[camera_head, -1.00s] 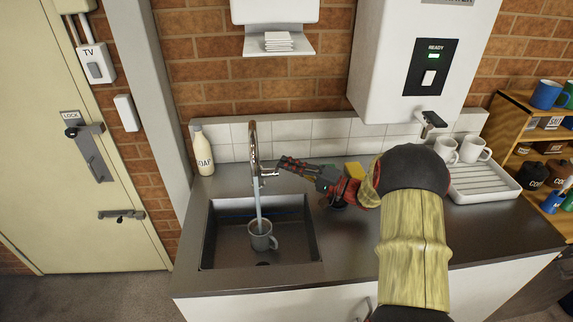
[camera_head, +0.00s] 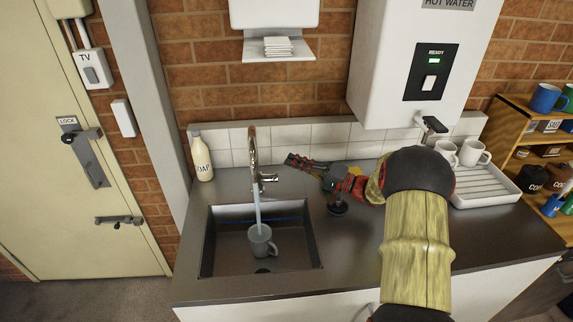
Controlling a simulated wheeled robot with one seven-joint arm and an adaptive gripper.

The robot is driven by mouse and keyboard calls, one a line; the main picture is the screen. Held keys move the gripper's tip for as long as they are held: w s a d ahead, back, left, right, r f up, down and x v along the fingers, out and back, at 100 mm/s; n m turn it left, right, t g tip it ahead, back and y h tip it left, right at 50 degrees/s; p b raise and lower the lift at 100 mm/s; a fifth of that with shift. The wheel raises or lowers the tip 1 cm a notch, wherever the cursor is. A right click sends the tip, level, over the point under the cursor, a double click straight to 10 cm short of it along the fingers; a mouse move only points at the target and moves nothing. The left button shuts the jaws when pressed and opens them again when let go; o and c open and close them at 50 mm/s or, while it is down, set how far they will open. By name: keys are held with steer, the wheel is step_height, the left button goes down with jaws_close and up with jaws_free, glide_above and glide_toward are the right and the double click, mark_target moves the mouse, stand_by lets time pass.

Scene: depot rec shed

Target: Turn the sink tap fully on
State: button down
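The chrome sink tap (camera_head: 252,150) stands at the back edge of the sink, with a small lever (camera_head: 268,178) on its right side. A stream of water (camera_head: 257,208) runs from its spout into a grey mug (camera_head: 260,240) standing in the sink basin (camera_head: 222,248). My gripper (camera_head: 289,159) is right of the tap, pointing left, close to the tiled splashback. A gap shows between its tips and the lever. Its fingers are seen nearly edge-on, so whether they are open or shut is unclear.
A soap bottle (camera_head: 202,158) stands left of the tap. A water heater (camera_head: 405,60) with a small spout hangs at the right, above the counter (camera_head: 345,240). A drying rack (camera_head: 485,187) with white mugs is at the far right. A paper towel dispenser (camera_head: 275,15) hangs above the tap.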

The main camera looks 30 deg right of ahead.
steer(key=f+p+v, duration=0.1)
steer(key=v, duration=0.6)
steer(key=shift+d+f, duration=0.25)
steer(key=shift+d, duration=0.15)
